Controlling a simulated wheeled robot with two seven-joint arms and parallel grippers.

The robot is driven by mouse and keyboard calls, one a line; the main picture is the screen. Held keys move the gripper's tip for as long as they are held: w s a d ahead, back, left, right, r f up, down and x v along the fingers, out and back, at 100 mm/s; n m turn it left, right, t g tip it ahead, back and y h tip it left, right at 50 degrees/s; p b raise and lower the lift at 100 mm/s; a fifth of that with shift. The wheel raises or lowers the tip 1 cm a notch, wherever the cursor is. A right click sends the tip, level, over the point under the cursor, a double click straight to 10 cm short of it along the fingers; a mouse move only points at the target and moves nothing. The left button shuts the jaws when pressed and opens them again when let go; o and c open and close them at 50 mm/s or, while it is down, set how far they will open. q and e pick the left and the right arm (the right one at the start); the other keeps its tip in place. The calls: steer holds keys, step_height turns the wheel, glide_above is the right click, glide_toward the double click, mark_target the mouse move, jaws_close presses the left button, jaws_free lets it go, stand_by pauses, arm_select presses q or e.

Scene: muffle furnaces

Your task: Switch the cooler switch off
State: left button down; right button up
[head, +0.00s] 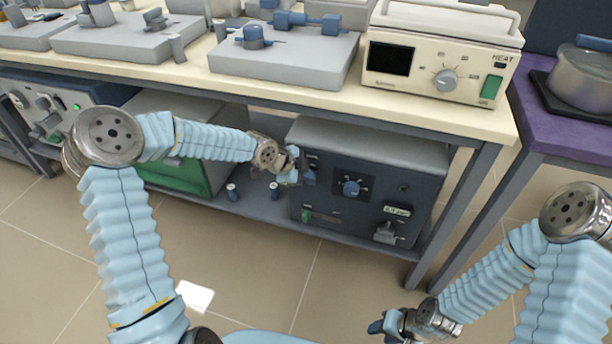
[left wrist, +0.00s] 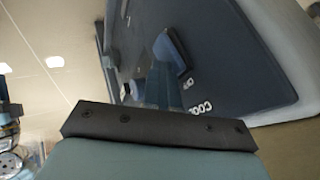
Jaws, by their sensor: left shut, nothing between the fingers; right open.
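The dark box with a knob (head: 420,215) stands on the lower shelf, its front panel facing me. In the left wrist view its panel (left wrist: 235,75) carries a label starting "COO", partly cut off. A blue rocker-like switch (left wrist: 172,48) sits beside the label; it also shows in the head view (head: 309,178) at the panel's upper left. My left gripper (head: 293,172) is shut and empty, its tips at the switch. I cannot tell whether they touch, nor the switch's position. In the left wrist view the fingers (left wrist: 163,88) overlap the switch's near side. My right gripper (head: 388,325) is open, low and away from the box.
A blue round knob (head: 351,188) is in the panel's middle. Two small cylinders (head: 232,192) stand on the lower shelf left of the box. A green-fronted box (head: 175,180) is further left. The cream tabletop (head: 300,92) and its legs overhang the shelf.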

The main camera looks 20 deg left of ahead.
arm_select(q)
steer(key=shift+w+r+p, duration=0.1)
steer(key=shift+r+p, duration=0.6)
steer(key=shift+r, duration=0.15)
arm_select(e)
steer(key=shift+r, duration=0.65)
